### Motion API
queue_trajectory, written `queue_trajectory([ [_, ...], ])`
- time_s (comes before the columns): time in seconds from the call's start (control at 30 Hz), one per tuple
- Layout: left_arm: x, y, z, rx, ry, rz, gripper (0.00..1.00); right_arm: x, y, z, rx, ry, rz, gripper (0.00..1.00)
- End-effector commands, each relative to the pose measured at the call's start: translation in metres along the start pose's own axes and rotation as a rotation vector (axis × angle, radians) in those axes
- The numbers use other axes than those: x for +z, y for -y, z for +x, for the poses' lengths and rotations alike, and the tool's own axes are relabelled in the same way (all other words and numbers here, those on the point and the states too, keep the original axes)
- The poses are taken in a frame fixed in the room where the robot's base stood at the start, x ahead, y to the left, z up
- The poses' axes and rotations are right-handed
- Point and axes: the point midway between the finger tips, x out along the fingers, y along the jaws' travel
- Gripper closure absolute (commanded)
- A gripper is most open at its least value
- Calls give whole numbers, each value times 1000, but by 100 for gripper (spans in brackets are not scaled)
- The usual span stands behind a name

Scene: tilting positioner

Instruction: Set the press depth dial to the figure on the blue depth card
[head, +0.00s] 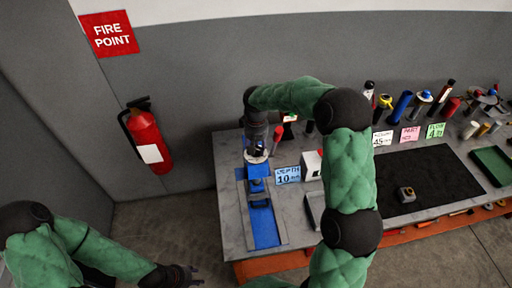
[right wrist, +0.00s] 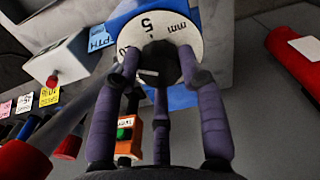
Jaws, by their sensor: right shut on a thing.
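The blue depth card (head: 288,175) stands on the bench right of the press and reads "DEPTH 10", with small unit letters after it. Part of it also shows in the right wrist view (right wrist: 100,38). The press depth dial (right wrist: 152,28) is a white disc with a dark centre knob, showing "5", "mm" and a partly covered figure ending in 0 at its left. My right gripper (right wrist: 158,60) is shut on the dial's knob, its fingers covering part of the face. My left gripper (head: 190,276) is low at the left, away from the bench; its opening is unclear.
The blue press (head: 264,222) stands at the bench's left end. An orange box with a green button (right wrist: 127,135) shows in the right wrist view. White, pink and green cards (head: 409,134) and several tools line the bench's back. A black mat (head: 440,175) lies right.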

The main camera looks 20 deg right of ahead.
Motion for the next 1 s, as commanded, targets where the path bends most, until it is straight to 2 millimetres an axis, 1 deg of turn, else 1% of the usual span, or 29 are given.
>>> queue_trajectory([
  [0.2,0,0,0,0,0,0,60,0,0,0,0,0,-35,92],
  [0.6,0,0,0,0,0,0,60,0,0,0,0,0,-39,92],
  [0.63,0,0,0,0,0,0,60,0,0,0,0,0,-39,51],
  [0.7,0,0,0,0,0,0,60,0,0,0,0,0,-39,36],
  [1.0,0,0,0,0,0,0,60,0,0,0,0,0,-38,36],
])
